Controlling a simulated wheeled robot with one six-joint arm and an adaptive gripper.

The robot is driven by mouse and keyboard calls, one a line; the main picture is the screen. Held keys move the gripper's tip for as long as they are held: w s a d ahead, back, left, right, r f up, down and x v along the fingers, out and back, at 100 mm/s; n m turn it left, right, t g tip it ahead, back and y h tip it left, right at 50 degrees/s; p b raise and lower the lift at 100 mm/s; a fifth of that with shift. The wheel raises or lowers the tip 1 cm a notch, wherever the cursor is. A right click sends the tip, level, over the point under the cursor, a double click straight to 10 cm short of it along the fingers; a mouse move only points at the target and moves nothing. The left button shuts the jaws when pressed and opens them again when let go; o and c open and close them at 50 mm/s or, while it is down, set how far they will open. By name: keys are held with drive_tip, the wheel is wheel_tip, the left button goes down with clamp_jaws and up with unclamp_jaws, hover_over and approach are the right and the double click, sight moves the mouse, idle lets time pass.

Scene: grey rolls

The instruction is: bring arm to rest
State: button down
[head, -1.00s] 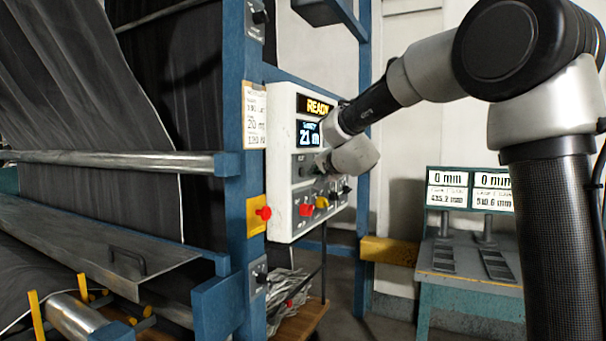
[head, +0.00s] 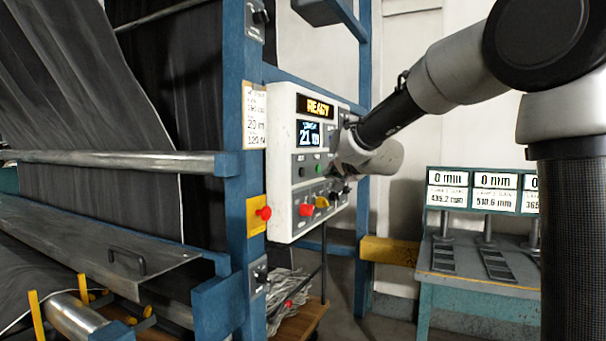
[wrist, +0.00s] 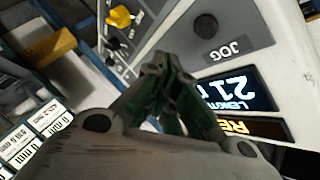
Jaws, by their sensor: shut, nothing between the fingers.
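My arm reaches in from the right in the head view, in front of the right side of a white control panel (head: 283,150). My gripper (wrist: 165,75) is shut and empty in the wrist view, its fingertips together over the panel face near the JOG label. In the head view the fingers are mostly hidden behind my wrist. The panel shows a READY display (head: 315,107) and a screen (head: 308,133) reading 21. I cannot tell whether the fingertips touch the panel.
A blue frame (head: 240,180) carries the panel, with dark cloth (head: 70,80) to its left. A red button (head: 264,213) sits on a yellow plate. A teal bench (head: 470,300) with mm readouts (head: 445,190) stands at the right. A yellow beam (head: 390,250) lies between.

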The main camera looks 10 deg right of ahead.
drive_tip(key=s+f+n+g, duration=0.6)
drive_tip(key=s+f, duration=0.3)
drive_tip(key=f, duration=0.4)
drive_tip(key=s+d+f+n+g+h, duration=0.1)
drive_tip(key=s+d, duration=0.3)
drive_tip(key=s, duration=0.7)
drive_tip(key=s+d+f+n+g, duration=0.1)
drive_tip(key=s+d, duration=0.3)
drive_tip(key=s, duration=0.7)
drive_tip(key=s+d+f+n+g+h, duration=0.1)
drive_tip(key=s+d, duration=0.4)
drive_tip(key=s, duration=0.7)
drive_tip(key=shift+f+n+g+h, duration=0.3)
drive_tip(key=shift+f+g, duration=0.55)
drive_tip(key=shift+g, duration=0.15)
drive_tip(key=shift+a, duration=0.1)
